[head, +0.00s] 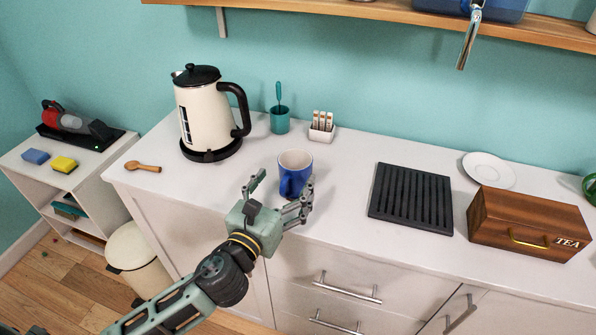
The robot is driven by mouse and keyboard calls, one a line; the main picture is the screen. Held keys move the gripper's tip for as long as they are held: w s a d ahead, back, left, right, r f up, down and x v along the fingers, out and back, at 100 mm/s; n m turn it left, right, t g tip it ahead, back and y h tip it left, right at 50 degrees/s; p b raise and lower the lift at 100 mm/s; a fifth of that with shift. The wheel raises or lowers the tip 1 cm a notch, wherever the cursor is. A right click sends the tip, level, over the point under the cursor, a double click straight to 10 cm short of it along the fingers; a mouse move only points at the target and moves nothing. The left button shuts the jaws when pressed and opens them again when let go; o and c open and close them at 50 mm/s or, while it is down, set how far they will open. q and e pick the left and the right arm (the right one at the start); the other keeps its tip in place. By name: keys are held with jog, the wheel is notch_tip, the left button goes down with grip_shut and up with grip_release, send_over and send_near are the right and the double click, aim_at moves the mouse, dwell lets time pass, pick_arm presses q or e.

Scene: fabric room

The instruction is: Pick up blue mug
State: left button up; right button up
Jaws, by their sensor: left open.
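The blue mug (294,178) stands upright on the white counter, near the front edge and right of the kettle. Its inside is pale, and its handle faces the front. My left gripper (283,188) is open right at the mug, on its near side. One finger is to the left of the mug and the other overlaps its right side. I cannot tell whether the fingers touch it. The gripper hides part of the mug's lower body. My right gripper is not in view.
A cream kettle (203,110) stands behind left. A teal cup (280,122) and a small white holder (322,130) stand behind the mug. A black ribbed tray (410,198) and wooden tea box (528,222) lie to the right. A wooden spoon (143,166) lies left.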

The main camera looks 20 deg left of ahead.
aim_at(295, 168)
pick_arm(q)
jog(key=w, duration=0.3)
jog(key=shift+d+r, duration=0.1)
jog(key=shift+d, duration=0.1)
jog(key=shift+w+d+p, duration=0.15)
jog(key=shift+w+p, duration=0.15)
jog(key=shift+w, duration=0.9)
jog(key=shift+w+f, duration=0.15)
jog(key=shift+f, duration=0.05)
jog(key=c, duration=1.4)
jog(key=shift+r, duration=0.1)
jog(key=shift+c, duration=0.6)
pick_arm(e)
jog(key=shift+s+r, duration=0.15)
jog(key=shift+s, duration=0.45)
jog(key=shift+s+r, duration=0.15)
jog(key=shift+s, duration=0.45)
pick_arm(q)
jog(key=shift+r, duration=0.1)
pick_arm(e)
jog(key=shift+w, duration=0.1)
